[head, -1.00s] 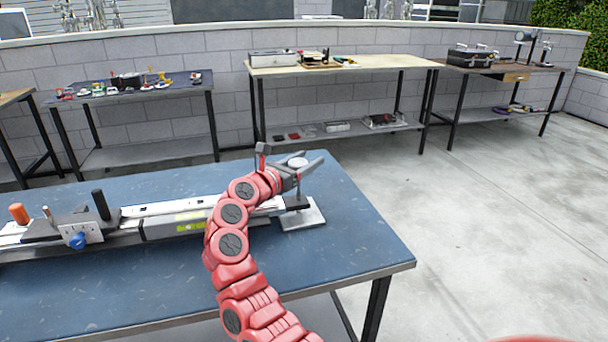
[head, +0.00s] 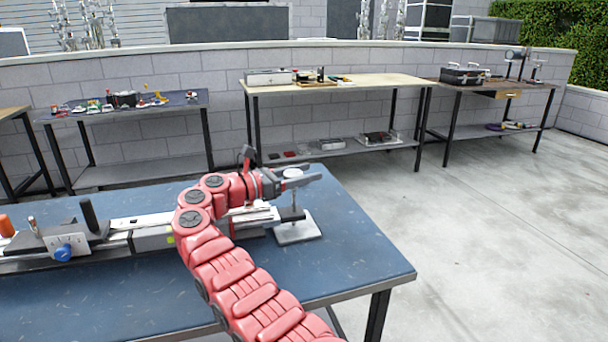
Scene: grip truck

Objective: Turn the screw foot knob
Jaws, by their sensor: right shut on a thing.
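The screw foot knob (head: 292,173) is a small pale round disc on top of a thin upright screw at the right end of the long rail device. Below it is a pale square foot plate (head: 298,233) on the blue table. My right gripper (head: 300,176) is shut on the knob, its dark fingers lying on either side of it and pointing right. The wrist and red arm hide part of the rail. My left gripper is not in view.
The rail device (head: 150,236) runs along the blue table (head: 340,250), with a blue knob (head: 64,254), an orange handle (head: 6,226) and a black post (head: 88,215). The table's front right is bare. Other benches with tools stand by the wall.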

